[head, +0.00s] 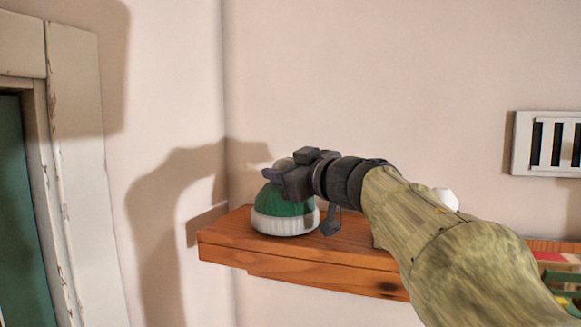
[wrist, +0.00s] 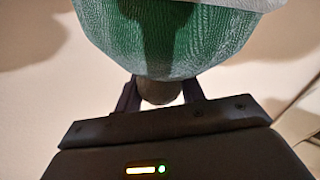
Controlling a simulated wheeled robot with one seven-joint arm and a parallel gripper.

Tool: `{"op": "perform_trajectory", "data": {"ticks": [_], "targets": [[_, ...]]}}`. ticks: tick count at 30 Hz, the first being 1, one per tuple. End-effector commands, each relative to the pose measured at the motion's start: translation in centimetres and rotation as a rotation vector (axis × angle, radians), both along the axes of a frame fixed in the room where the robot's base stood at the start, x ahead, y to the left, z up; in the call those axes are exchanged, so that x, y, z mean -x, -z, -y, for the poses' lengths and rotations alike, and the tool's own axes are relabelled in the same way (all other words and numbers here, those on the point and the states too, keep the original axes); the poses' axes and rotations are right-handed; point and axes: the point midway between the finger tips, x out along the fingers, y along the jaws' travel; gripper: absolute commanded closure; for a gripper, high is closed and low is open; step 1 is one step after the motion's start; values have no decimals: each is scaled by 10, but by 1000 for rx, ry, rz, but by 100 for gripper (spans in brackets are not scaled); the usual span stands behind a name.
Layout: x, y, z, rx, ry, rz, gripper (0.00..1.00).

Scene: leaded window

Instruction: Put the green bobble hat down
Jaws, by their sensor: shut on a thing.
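The green bobble hat (head: 283,203) has a green knitted crown, a white ribbed brim and a greyish bobble on top. In the head view it is upright at the left end of a wooden shelf (head: 330,262), its brim at the shelf top. I cannot tell for sure whether the brim bears on the wood. My gripper (head: 277,175) comes in from the right at the hat's top and is shut on the bobble. In the wrist view the hat (wrist: 185,45) fills the top, and the bobble (wrist: 160,90) sits between my two fingers (wrist: 160,95).
A small dark pointed thing (head: 331,221) shows just right of the hat, below my wrist. A white rounded thing (head: 447,199) is partly hidden behind my arm. A white wall vent (head: 548,144) is at right, colourful items (head: 557,262) at lower right, a door frame (head: 75,150) at left.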

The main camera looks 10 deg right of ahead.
Motion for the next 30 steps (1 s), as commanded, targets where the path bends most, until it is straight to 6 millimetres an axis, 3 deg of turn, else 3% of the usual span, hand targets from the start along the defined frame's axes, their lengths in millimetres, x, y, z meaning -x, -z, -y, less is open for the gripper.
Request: {"op": "perform_trajectory", "data": {"ticks": [7,8,10,11,22,30], "targets": [[-2,5,-3,1,0,-2,97],[-2,4,-3,1,0,-2,55],[-2,4,-2,1,0,-2,41],[-1,4,-2,1,0,-2,39],[0,-1,0,1,0,0,39],[35,4,15,4,4,2,39]]}}
